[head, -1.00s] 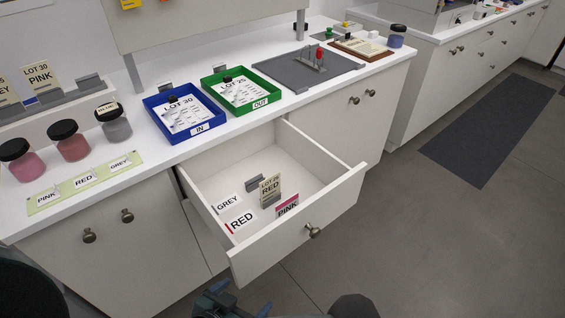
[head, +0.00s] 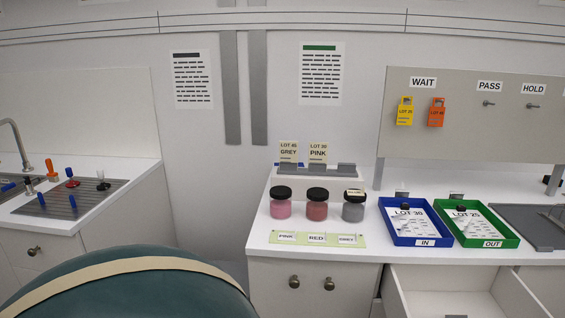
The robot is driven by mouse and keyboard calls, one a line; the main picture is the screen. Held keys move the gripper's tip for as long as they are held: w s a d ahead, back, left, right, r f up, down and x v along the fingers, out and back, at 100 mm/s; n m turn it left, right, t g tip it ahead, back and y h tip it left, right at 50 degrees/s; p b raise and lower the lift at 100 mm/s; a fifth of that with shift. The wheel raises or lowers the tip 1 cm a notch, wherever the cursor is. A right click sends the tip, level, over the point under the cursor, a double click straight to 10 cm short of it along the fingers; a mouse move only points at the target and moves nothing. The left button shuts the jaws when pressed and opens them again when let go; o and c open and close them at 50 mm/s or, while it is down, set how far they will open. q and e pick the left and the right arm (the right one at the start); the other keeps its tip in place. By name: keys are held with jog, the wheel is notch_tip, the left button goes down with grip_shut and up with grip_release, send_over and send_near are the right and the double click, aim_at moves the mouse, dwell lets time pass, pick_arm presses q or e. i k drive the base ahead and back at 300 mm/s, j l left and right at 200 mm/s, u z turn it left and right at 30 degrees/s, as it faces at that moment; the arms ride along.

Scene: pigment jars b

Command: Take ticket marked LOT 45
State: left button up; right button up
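A cream ticket marked LOT 45 GREY (head: 289,151) stands upright in a grey slotted rack (head: 346,171) at the back of the left counter. A similar ticket marked LOT 30 PINK (head: 318,152) stands just right of it. A yellow tag (head: 404,112) and an orange tag (head: 437,113) hang on the board at the upper right; their small print is hard to read, and the orange one may also read LOT 45. Neither of my grippers shows in the head view.
Pink (head: 281,209), red (head: 317,209) and grey (head: 353,211) jars stand before the rack, behind a label strip (head: 372,241). Blue IN tray (head: 397,238) and green OUT tray (head: 513,238) are to the right. A drawer (head: 397,296) hangs open below. A green rounded chair-like shape (head: 130,290) fills the lower left.

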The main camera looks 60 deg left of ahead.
aim_at(288, 150)
jog(key=i+u, duration=0.4)
jog(key=u, duration=1.55)
jog(key=i+j+u, duration=0.5)
jog(key=i+u, duration=0.45)
jog(key=i+j, duration=0.05)
